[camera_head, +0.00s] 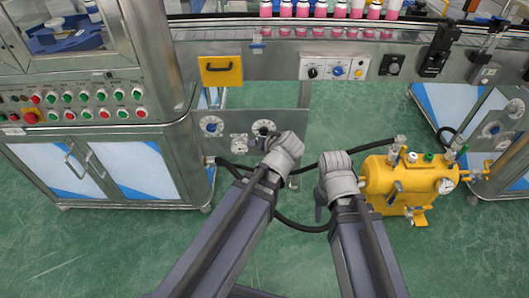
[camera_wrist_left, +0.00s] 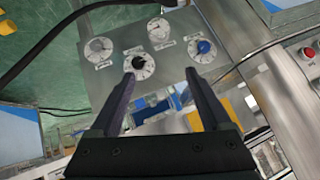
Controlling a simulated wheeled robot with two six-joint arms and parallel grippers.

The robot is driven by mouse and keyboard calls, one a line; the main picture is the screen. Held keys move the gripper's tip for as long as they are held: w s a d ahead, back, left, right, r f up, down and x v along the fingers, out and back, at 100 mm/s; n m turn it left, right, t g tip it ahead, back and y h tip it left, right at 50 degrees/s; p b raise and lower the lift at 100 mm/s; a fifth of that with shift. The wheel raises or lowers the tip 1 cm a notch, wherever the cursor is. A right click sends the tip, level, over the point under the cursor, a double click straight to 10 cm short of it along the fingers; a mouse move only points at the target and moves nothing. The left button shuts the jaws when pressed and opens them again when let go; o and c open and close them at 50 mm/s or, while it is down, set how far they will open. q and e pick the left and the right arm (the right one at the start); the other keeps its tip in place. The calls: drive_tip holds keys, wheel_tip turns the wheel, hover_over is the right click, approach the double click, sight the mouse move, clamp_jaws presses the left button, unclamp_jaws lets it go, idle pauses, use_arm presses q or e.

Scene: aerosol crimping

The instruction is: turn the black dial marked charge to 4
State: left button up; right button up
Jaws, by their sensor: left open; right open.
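A black dial (camera_head: 263,127) with a round white scale sits on a grey panel, right of a blue dial (camera_head: 211,126). The left wrist view shows this black dial (camera_wrist_left: 139,63) near the left fingertip, with the blue dial (camera_wrist_left: 201,47) to its right. I cannot read the labels or the number pointed at. My left gripper (camera_wrist_left: 160,73) is open and empty, its fingers pointing towards the panel; contact cannot be told. In the head view its fingers are mostly hidden behind its wrist. My right gripper (camera_head: 321,200) is open and empty, left of the yellow tank.
Two more dials, one (camera_wrist_left: 99,48) and another (camera_wrist_left: 158,29), share the panel. Another black knob (camera_head: 313,72) is on the conveyor front. The yellow tank (camera_head: 405,183) stands at right, with a black hose (camera_head: 300,170) behind my arms. A button cabinet (camera_head: 90,110) stands at left.

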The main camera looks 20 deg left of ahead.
use_arm(q)
drive_tip(key=w+a+f+n+t+y+b, duration=0.15)
drive_tip(key=w+a+f+t+b, duration=0.3)
drive_tip(key=w+f+b, duration=0.75)
drive_tip(key=m+t+h+b, duration=0.1)
drive_tip(key=t+h+b, duration=0.35)
drive_tip(key=b, duration=1.15)
approach(264, 132)
drive_tip(key=f+t+y, duration=0.1)
drive_tip(key=f+y, duration=0.1)
drive_tip(key=shift+w+d+r, duration=0.25)
drive_tip(key=shift+w+d, duration=0.05)
drive_tip(key=shift+d, duration=0.1)
drive_tip(key=x, duration=0.8)
drive_tip(key=shift+s, duration=0.1)
drive_tip(key=shift+c, duration=0.3)
